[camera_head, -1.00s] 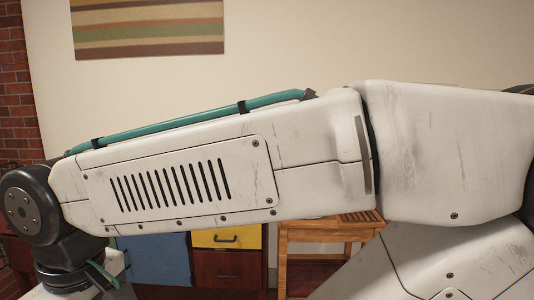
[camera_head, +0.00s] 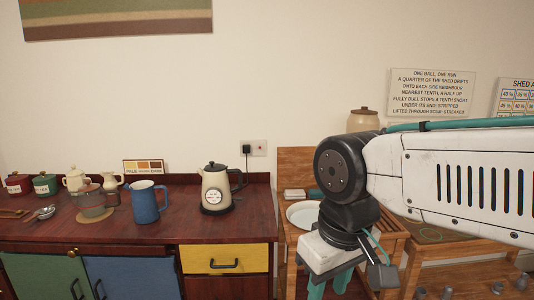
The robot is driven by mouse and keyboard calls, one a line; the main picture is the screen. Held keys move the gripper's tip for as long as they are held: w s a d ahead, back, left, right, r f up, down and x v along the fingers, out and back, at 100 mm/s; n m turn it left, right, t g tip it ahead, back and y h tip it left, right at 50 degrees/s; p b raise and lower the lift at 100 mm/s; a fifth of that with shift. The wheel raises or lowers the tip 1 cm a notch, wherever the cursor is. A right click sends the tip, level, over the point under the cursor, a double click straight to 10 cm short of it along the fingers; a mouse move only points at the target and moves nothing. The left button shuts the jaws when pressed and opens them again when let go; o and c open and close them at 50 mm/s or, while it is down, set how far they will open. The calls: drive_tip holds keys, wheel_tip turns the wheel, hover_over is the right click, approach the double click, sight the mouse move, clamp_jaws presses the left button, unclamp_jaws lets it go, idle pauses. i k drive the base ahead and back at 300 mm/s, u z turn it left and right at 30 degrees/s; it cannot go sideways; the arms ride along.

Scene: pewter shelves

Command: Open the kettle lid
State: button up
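The kettle (camera_head: 217,190) is cream with a black handle on its right side and a round dial on its front. It stands upright on the dark red cabinet top near the back wall. Its black lid (camera_head: 214,167), with a small knob, sits shut on top. My gripper (camera_head: 331,286) is to the right of the kettle and lower, in front of a wooden side table. It points down, clear of the kettle. Its two teal fingers stand apart with nothing seen between them; the tips are partly at the picture's bottom edge.
A blue jug (camera_head: 149,203) stands left of the kettle, with a glass vessel (camera_head: 91,199) and several pots farther left. A black plug (camera_head: 247,149) is in the wall behind. A white plate (camera_head: 301,214) and a lidded jar (camera_head: 363,120) are on the right-hand wooden furniture.

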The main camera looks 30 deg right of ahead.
sight(212, 168)
drive_tip(key=z, duration=0.1)
drive_tip(key=i, duration=1.65)
